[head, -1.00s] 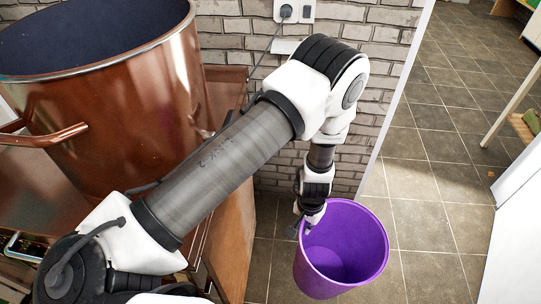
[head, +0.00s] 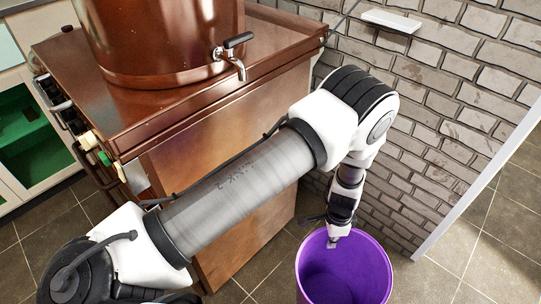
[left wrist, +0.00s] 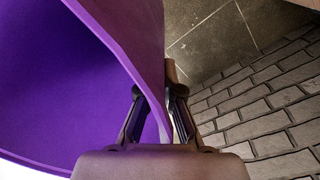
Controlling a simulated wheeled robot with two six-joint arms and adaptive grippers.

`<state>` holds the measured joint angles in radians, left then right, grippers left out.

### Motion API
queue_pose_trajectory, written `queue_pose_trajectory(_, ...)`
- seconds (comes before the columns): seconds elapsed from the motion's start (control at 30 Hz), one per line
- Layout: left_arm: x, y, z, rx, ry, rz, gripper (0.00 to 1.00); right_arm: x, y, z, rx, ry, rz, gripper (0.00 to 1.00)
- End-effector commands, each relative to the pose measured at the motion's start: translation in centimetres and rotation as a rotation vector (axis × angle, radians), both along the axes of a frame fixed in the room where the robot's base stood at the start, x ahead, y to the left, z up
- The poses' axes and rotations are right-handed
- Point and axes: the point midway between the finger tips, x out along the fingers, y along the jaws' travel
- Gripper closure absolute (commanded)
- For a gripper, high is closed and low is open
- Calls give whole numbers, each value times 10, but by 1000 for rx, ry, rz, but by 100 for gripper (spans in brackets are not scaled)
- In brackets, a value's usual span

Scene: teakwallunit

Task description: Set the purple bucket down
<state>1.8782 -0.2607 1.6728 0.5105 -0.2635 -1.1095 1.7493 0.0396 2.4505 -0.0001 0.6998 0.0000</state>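The purple bucket (head: 345,278) is at the bottom of the head view, upright with its open top facing up, its lower part cut off by the frame edge. My left gripper (head: 334,238) is at its back-left rim, pointing down. In the left wrist view, the bucket wall (left wrist: 92,75) fills the left side and its rim runs between the two fingers of my left gripper (left wrist: 160,105), which are closed on it. The bucket's base is hidden, so I cannot tell whether it touches the floor. My right gripper is not in view.
A copper stove cabinet (head: 225,200) with a large copper pot (head: 165,40) stands left of the bucket. A grey brick wall (head: 430,110) with a white edge is behind and right. Tiled floor (head: 255,262) shows between cabinet and bucket, and at right.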

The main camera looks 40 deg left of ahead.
Motion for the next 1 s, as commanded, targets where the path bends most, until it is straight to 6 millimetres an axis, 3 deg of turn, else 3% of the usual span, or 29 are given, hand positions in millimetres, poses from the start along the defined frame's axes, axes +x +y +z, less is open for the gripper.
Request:
queue_pose_trajectory(0.03,3,-6,-42,-2,1,-86,100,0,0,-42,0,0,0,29)
queue_pose_trajectory(0.1,6,-13,-68,-6,4,-210,100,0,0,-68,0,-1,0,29)
queue_pose_trajectory(0.3,13,-31,-130,-11,18,-526,100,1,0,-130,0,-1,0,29)
queue_pose_trajectory(0.4,15,-37,-151,-12,25,-648,100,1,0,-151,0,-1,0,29)
queue_pose_trajectory(0.53,17,-42,-166,-12,30,-751,100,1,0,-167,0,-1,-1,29)
queue_pose_trajectory(0.67,18,-41,-169,-11,34,-791,100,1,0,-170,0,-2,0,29)
queue_pose_trajectory(0.83,20,-23,-169,-12,34,-789,100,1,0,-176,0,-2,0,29)
queue_pose_trajectory(1.0,22,8,-170,-12,35,-786,100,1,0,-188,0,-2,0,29)
